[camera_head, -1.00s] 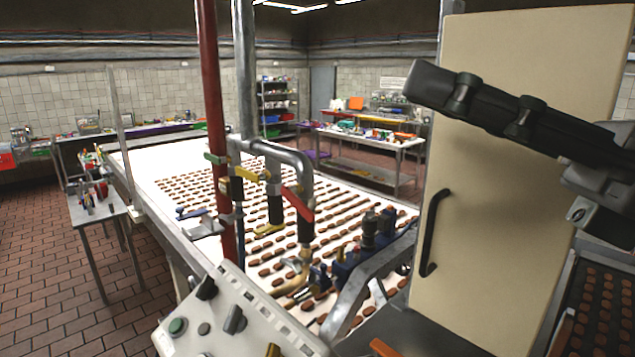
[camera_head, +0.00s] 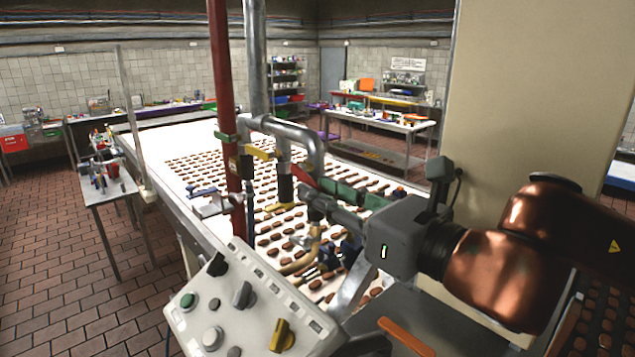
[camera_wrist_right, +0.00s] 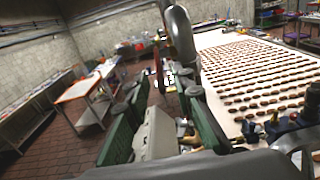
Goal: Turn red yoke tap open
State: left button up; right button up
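The red yoke tap handle (camera_head: 303,176) shows in the head view as a small red piece beside the bent grey pipe (camera_head: 318,145). My right gripper (camera_head: 322,195) is at the tap, with its fingertips close to the handle and partly covering it. I cannot tell if they touch. In the wrist view, the two green-padded fingers of my right gripper (camera_wrist_right: 162,88) stand apart, with the grey pipe (camera_wrist_right: 180,35) ahead near the right finger. The red handle is not clear there. My left gripper is not in view.
A tall red pipe (camera_head: 218,80) stands left of the tap. Yellow-handled (camera_head: 258,152) and other valves crowd around it. A sloped control panel (camera_head: 250,305) is in front below. The conveyor (camera_head: 190,150) with rows of biscuits lies behind. A cream cabinet (camera_head: 540,90) rises at right.

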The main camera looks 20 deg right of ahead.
jog(key=shift+x, duration=0.85)
jog(key=shift+c, duration=0.5)
grip_shut()
